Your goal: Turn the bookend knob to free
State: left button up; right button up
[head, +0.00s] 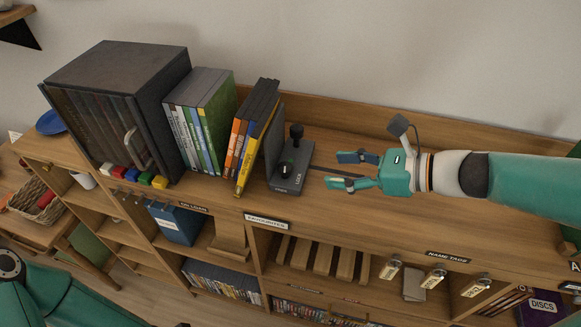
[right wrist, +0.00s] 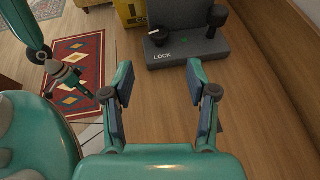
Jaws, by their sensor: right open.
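The grey bookend (head: 290,165) stands on the shelf top, its upright plate beside the last books. Its base carries a black round knob (head: 286,168) and a taller black post with a knobbed top (head: 297,131). The word LOCK is on the base. In the right wrist view the knob (right wrist: 158,38) sits above LOCK, with a small green mark to its right. My right gripper (head: 335,170) is open and empty, right of the bookend and apart from it. In the right wrist view a dark jointed end of my left arm (right wrist: 68,80) shows; its jaws are unclear.
Several upright DVD cases (head: 205,120) and leaning cases (head: 255,135) stand left of the bookend. A dark box (head: 120,100) stands further left. A back ledge (head: 360,120) runs behind. The shelf top right of the bookend is clear beneath my right arm.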

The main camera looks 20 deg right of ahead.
aim_at(291, 169)
jog(key=b+x, duration=0.1)
jog(key=x, duration=1)
jog(key=shift+r, duration=0.1)
grip_shut()
jog(key=m+t+h+b, duration=0.1)
jog(key=b, duration=0.2)
jog(key=m+t+h+b, duration=0.1)
jog(key=b, duration=0.2)
jog(key=shift+s+a, duration=0.15)
jog(key=shift+m, duration=0.3)
jog(key=shift+h, duration=0.3)
